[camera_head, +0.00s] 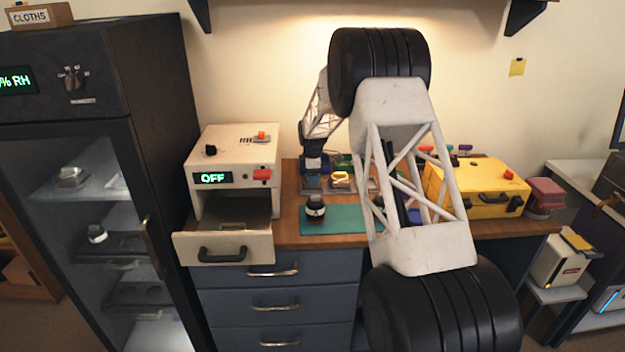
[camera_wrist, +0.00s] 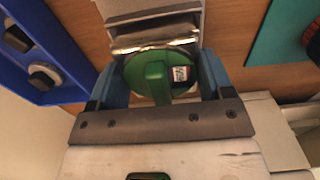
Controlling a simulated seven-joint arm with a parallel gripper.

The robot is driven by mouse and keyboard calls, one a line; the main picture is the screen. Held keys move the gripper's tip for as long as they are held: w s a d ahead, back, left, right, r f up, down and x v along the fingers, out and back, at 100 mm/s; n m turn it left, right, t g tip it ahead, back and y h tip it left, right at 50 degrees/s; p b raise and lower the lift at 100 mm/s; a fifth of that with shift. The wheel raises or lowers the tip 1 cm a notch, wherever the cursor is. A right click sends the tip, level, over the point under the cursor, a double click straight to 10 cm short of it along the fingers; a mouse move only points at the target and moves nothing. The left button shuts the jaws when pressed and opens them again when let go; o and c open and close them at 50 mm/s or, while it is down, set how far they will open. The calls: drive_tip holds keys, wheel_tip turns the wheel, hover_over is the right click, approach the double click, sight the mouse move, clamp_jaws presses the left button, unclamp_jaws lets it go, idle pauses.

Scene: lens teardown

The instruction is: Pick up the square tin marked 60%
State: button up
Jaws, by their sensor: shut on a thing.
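In the wrist view, my gripper (camera_wrist: 161,78) is closed around a green round-faced thing (camera_wrist: 153,75) with a raised bar and a small white label (camera_wrist: 181,73). The label is too small to read, so I cannot tell whether it says 60%. A silvery metal piece (camera_wrist: 150,35) lies right against its far edge; I cannot tell whether the two are one thing. In the head view, my gripper (camera_head: 314,164) is low over the back of the bench, and my arm hides part of the area. A small grey square thing (camera_head: 312,182) shows just below it.
A teal mat (camera_head: 345,222) with a black lens (camera_head: 315,207) lies in front of my gripper. The white box (camera_head: 238,150) at left has its drawer (camera_head: 224,247) pulled out. A yellow case (camera_head: 487,190) stands at right. A blue tray (camera_wrist: 62,60) shows in the wrist view.

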wheel_tip(320, 180, up, 10)
drive_tip(key=shift+f, duration=0.15)
idle(0.4)
drive_tip(key=shift+d, duration=0.1)
idle(0.5)
